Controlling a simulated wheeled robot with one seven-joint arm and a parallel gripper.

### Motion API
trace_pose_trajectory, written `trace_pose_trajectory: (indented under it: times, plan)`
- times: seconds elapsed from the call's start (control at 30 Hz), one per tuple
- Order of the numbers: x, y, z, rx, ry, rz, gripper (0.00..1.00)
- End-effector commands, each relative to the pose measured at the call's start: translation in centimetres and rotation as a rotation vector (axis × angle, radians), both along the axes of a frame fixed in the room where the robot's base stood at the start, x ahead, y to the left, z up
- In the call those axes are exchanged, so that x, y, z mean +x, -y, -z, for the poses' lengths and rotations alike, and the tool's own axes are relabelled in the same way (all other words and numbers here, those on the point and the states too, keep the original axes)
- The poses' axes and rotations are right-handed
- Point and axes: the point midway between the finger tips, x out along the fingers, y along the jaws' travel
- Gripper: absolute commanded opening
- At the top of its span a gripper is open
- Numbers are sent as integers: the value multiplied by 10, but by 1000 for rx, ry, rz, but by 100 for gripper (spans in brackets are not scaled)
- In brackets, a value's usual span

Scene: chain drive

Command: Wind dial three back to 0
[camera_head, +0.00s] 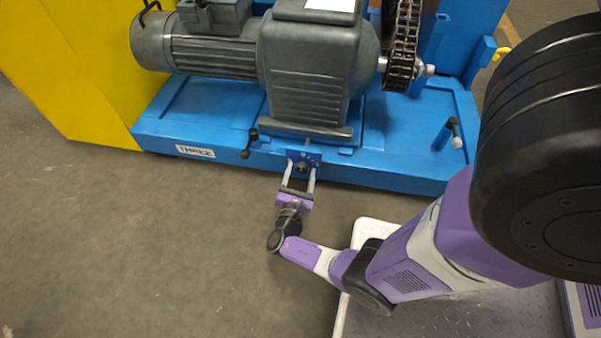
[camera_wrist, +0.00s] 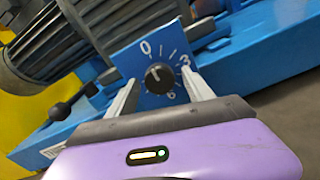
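Dial three is a black round knob (camera_wrist: 158,78) on a blue plate (camera_wrist: 140,57) marked 0, 3 and 6 in white. A small white mark shows on the knob's upper left part; its exact reading is too small to tell. In the head view the dial's plate (camera_head: 312,157) is on the front of the blue base, right of a label reading THREE (camera_head: 195,151). My gripper (camera_head: 301,174) faces the dial. In the wrist view its two fingers (camera_wrist: 160,84) are spread, one on each side of the knob, with gaps showing between them and the knob.
A black-handled lever (camera_head: 250,143) sticks out just left of the dial. Another lever with a pale end (camera_head: 453,131) stands at the right. The grey motor (camera_head: 310,75) and chain (camera_head: 403,45) are above the base (camera_head: 390,170). The floor in front is clear.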

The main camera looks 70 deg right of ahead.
Motion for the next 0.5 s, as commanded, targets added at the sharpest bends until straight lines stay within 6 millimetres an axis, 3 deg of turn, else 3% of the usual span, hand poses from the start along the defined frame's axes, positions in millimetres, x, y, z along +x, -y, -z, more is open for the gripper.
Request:
trace_pose_trajectory:
  times: [0.27,0.5]
  plan:
    - [0,-8,-2,-1,1,-2,60]
    - [-2,-46,-3,0,0,-4,60]
